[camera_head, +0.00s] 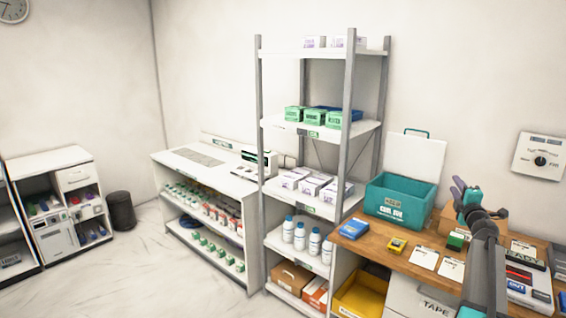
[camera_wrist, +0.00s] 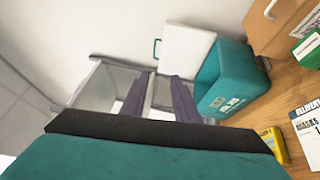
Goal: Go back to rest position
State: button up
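My gripper (camera_head: 462,188) is raised above the wooden desk (camera_head: 388,253), to the right of the teal box (camera_head: 412,209). Its two dark purple fingers also show in the wrist view (camera_wrist: 160,95). They stand apart with nothing between them, so the gripper is open and empty. The teal box also shows in the wrist view (camera_wrist: 222,85), to the right of the fingers. My arm hides part of the desk in the head view.
A yellow item (camera_head: 397,245), a green item (camera_head: 456,240) and white cards (camera_head: 425,257) lie on the desk. A tall metal shelf (camera_head: 350,110) with boxes and bottles stands left of it. A wall device (camera_head: 539,156) hangs at right. Open floor (camera_head: 130,270) lies at left.

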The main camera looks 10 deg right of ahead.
jog(key=w+a+f+g+y+b, duration=0.15)
jog(key=w+a+f, duration=0.25)
jog(key=a+f, duration=0.75)
jog(key=w+a+f+y+b, duration=0.15)
jog(key=w+a+f, duration=0.25)
jog(key=a+f, duration=0.75)
jog(key=s+a+f+m+g+b, duration=0.1)
jog(key=s+a+f+m, duration=0.3)
jog(key=f, duration=0.6)
jog(key=s+a+f+n+g+b, duration=0.1)
jog(key=a+f+g, duration=0.1)
jog(key=a+f, duration=0.6)
jog(key=s+a+f+m+g, duration=0.1)
jog(key=s+a+f+m, duration=0.2)
jog(key=f, duration=0.8)
jog(key=s+a+f+m+g+b, duration=0.15)
jog(key=s+a+f+g, duration=0.35)
jog(key=s+f, duration=0.7)
jog(key=s+a+f+m+g+b, duration=0.1)
jog(key=s+a+f+m+g, duration=0.25)
jog(key=s+a+f, duration=0.65)
jog(key=s+a+m+g+y, duration=0.1)
jog(key=s+g, duration=0.4)
jog(key=s, duration=1)
jog(key=s+a+m+g+y, duration=0.2)
jog(key=s+g, duration=0.3)
jog(key=s, duration=1.1)
jog(key=shift+s+f+m, duration=0.15)
jog(key=shift+s+m, duration=0.05)
jog(key=shift+m, duration=0.2)
